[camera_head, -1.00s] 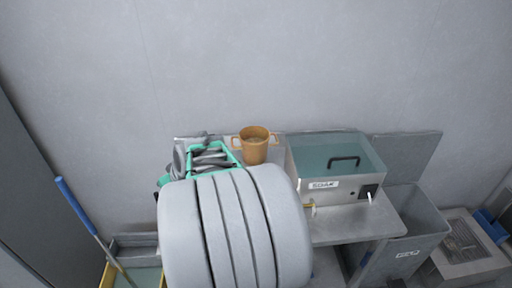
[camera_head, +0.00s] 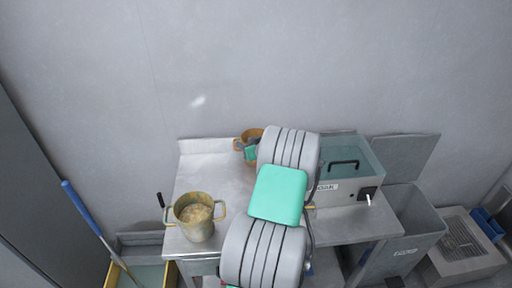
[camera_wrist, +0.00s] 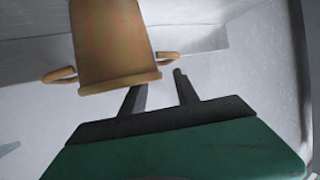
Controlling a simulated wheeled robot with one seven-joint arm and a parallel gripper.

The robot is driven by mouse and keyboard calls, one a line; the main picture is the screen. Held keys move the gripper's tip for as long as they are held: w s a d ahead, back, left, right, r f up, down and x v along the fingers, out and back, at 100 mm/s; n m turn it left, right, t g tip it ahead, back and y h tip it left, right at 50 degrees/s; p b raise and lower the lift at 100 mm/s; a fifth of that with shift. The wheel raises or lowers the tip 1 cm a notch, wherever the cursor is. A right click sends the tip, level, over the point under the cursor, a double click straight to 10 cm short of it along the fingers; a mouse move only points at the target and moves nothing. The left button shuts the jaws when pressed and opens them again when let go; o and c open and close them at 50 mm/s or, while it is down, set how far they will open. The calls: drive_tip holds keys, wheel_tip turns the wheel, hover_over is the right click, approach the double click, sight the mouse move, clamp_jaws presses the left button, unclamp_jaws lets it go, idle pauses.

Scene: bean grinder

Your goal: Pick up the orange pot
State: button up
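The orange pot (camera_head: 241,143) stands on the metal table near the back wall, largely hidden by my arm and gripper in the head view. In the wrist view the orange pot (camera_wrist: 112,40) fills the upper left, with a loop handle on each side. My gripper (camera_wrist: 157,80) shows two dark fingers spread apart with nothing clamped between them. The fingertips are close to the pot's rim and its right-hand handle. I cannot tell whether they touch it.
A second, yellowish pot (camera_head: 200,232) with pale contents stands at the table's front left. A metal box with a clear lid (camera_head: 368,152) stands right of my arm. Bins (camera_head: 412,222) stand on the floor at right. The table's left half (camera_head: 208,170) is mostly clear.

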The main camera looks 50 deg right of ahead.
drive_tip(key=shift+w+d+f, duration=0.15)
drive_tip(key=shift+w, duration=0.2)
clamp_jaws()
idle(1.1)
